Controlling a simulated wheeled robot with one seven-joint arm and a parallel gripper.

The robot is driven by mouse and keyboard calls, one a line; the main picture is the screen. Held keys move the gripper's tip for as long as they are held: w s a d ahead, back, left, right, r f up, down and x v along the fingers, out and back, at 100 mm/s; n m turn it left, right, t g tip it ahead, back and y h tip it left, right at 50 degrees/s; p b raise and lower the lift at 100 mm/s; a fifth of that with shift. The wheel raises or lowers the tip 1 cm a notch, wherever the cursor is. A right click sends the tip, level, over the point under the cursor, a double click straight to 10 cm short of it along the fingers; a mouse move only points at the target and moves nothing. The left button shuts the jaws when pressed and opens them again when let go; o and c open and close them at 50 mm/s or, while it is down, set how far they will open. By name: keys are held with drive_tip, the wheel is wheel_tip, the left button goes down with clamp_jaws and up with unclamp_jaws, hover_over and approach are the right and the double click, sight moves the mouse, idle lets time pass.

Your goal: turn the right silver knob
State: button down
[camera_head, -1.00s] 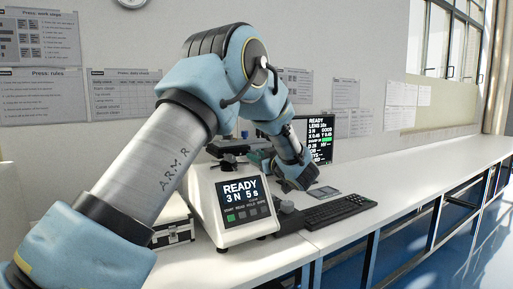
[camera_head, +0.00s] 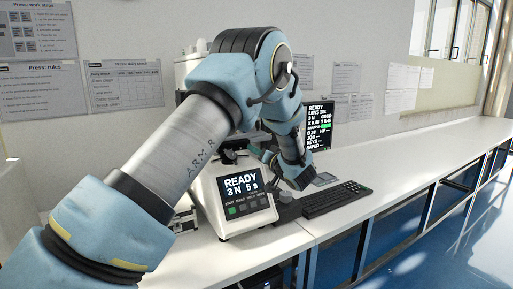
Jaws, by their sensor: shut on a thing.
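The front tester (camera_head: 243,203) is a white machine whose screen reads READY 3 N 5 s. To its right a low dark control box (camera_head: 287,213) stands on the bench, with a small grey knob-like part (camera_head: 286,197) on top. My gripper (camera_head: 293,186) points down at the end of my blue arm, just above and right of that part. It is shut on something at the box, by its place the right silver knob. The knob itself and the fingertips are mostly hidden by my wrist.
A black keyboard (camera_head: 337,199) lies right of the box. A dark monitor (camera_head: 321,125) with readings stands behind my wrist. The white bench (camera_head: 420,150) is clear to the right. A case (camera_head: 184,216) is partly hidden behind my arm.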

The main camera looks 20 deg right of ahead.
drive_tip(key=shift+f, duration=0.1)
idle(0.3)
drive_tip(key=c, duration=0.6)
unclamp_jaws()
drive_tip(key=shift+s, duration=0.1)
drive_tip(key=s+b, duration=0.1)
drive_tip(key=s, duration=0.2)
drive_tip(key=s+b, duration=0.1)
drive_tip(key=s, duration=0.3)
drive_tip(key=s+d+b, duration=0.1)
drive_tip(key=s, duration=0.2)
drive_tip(key=shift+s+b, duration=0.3)
drive_tip(key=shift+b, duration=0.1)
